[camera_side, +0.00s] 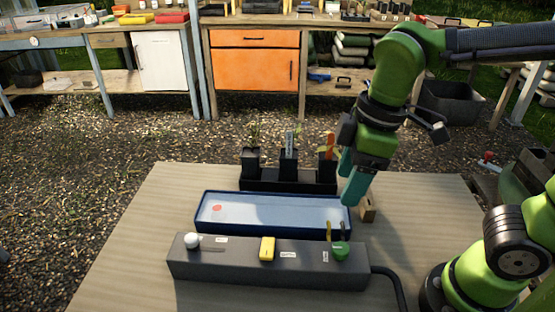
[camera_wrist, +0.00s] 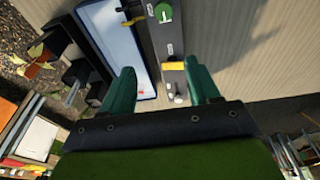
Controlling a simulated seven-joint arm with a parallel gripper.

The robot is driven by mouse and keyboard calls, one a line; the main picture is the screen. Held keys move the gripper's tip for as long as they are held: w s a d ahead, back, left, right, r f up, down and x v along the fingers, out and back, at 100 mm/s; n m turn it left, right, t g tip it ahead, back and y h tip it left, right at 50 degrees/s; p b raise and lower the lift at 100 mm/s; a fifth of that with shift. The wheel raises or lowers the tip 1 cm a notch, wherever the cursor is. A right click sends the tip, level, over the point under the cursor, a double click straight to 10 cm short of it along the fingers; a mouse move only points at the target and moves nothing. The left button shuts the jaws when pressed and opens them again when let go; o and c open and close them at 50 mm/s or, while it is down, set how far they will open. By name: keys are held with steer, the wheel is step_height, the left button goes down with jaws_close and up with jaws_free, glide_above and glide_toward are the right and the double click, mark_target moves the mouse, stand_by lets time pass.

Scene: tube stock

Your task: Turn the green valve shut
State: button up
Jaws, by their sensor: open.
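The green valve (camera_side: 340,251) is a round knob at the right end of a long grey box (camera_side: 215,268). It also shows at the top of the wrist view (camera_wrist: 163,13), where a raised grip crosses it. A thin yellow marker (camera_side: 329,231) and a dark one stand just behind it. My gripper (camera_side: 346,188) is open, its teal fingers pointing down, above and behind the valve near the blue tray's right end. In the wrist view the empty fingers (camera_wrist: 160,82) are apart, and the valve lies beyond their tips. Nothing touches the valve.
The box also carries a yellow switch (camera_side: 267,249) and a white knob (camera_side: 192,241). A blue tray (camera_side: 225,229) with a red disc lies behind it. Black plant pots (camera_side: 250,162) stand farther back. A small wooden block (camera_side: 367,212) is right of the tray. A dark cable (camera_side: 390,276) leaves the box.

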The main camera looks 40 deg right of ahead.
mark_target(342, 247)
steer(key=f+n, duration=0.2)
steer(key=f, duration=0.3)
steer(key=f+n+g+h, duration=0.1)
steer(key=f+n, duration=0.1)
steer(key=f, duration=0.3)
steer(key=s+f+n, duration=0.1)
steer(key=f+n, duration=0.2)
steer(key=f, duration=0.2)
steer(key=shift+s+a+f+g, duration=0.1)
steer(key=shift+a+f+g, duration=0.1)
steer(key=shift+g, duration=0.2)
steer(key=c, duration=1)
steer(key=shift+c, duration=0.2)
